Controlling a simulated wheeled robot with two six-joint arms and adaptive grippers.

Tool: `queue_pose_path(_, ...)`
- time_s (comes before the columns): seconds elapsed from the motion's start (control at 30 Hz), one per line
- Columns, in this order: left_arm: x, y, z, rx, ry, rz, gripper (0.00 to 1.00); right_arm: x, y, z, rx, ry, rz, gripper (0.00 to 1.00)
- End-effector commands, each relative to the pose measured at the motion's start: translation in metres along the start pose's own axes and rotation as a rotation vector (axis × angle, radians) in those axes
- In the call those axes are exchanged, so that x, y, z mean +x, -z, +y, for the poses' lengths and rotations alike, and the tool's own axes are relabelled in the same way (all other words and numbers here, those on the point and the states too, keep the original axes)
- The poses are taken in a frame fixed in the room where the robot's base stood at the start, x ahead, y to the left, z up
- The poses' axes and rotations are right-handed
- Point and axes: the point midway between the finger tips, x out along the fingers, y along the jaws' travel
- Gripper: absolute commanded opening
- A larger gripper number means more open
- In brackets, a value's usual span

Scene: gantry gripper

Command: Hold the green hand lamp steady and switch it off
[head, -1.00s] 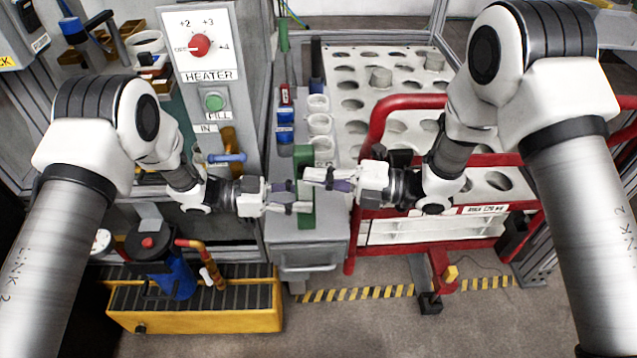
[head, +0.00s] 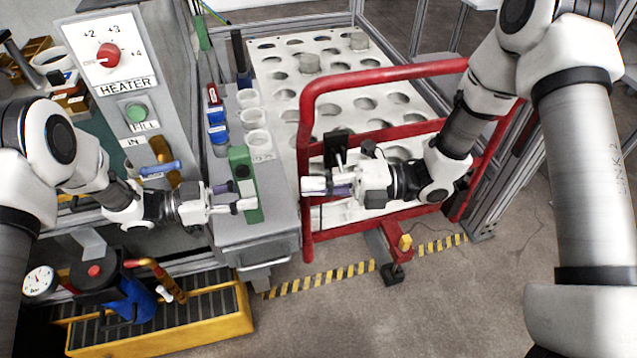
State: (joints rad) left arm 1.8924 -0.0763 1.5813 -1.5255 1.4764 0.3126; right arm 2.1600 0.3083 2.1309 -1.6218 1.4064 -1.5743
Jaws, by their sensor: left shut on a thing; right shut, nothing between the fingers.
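The green hand lamp (head: 240,160) stands upright near the front end of the narrow grey cabinet top. My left gripper (head: 240,200) reaches it from the left and is shut on its lower half; the fingers cover part of it. My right gripper (head: 318,186) is shut and empty. It is to the right of the lamp, apart from it, with its tips pointing left by the red rail. The lamp's switch, and whether it is lit, I cannot make out.
The grey cabinet (head: 270,232) has white cups (head: 250,118) and blue-labelled items behind the lamp. A red tubular rail (head: 305,130) and a white perforated table (head: 370,80) are on the right. A heater panel (head: 110,60) stands left. A yellow-edged grate (head: 200,330) lies low.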

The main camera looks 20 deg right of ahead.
Motion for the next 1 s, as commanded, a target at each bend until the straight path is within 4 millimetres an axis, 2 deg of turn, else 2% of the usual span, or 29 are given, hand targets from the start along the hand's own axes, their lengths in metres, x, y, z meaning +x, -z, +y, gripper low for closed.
queue_pose_path(0.1, 0.000, 0.000, 0.000, 0.000, 0.000, 0.001, 0.10, -0.006, 0.000, 0.000, 0.000, -0.001, 0.000, 0.00)
queue_pose_path(0.43, 0.000, 0.000, 0.000, 0.000, 0.000, 0.001, 0.10, -0.006, 0.000, 0.000, 0.000, 0.000, 0.001, 0.00)
queue_pose_path(0.47, 0.000, 0.000, 0.000, 0.000, 0.000, 0.001, 0.46, -0.006, 0.000, 0.000, 0.000, 0.000, 0.001, 0.00)
queue_pose_path(0.5, 0.000, 0.000, 0.000, 0.000, 0.000, 0.001, 0.60, -0.006, 0.000, 0.000, 0.000, 0.000, 0.001, 0.00)
queue_pose_path(0.53, 0.000, 0.000, 0.000, 0.000, 0.000, 0.001, 0.64, -0.006, 0.000, 0.000, 0.000, 0.000, 0.001, 0.00)
queue_pose_path(0.87, -0.003, 0.000, 0.000, 0.000, 0.001, 0.000, 0.64, -0.006, 0.000, 0.000, 0.000, 0.000, 0.001, 0.00)
queue_pose_path(1.0, -0.021, 0.000, -0.001, 0.000, 0.004, 0.001, 0.64, -0.006, 0.000, 0.000, 0.000, 0.000, 0.001, 0.00)
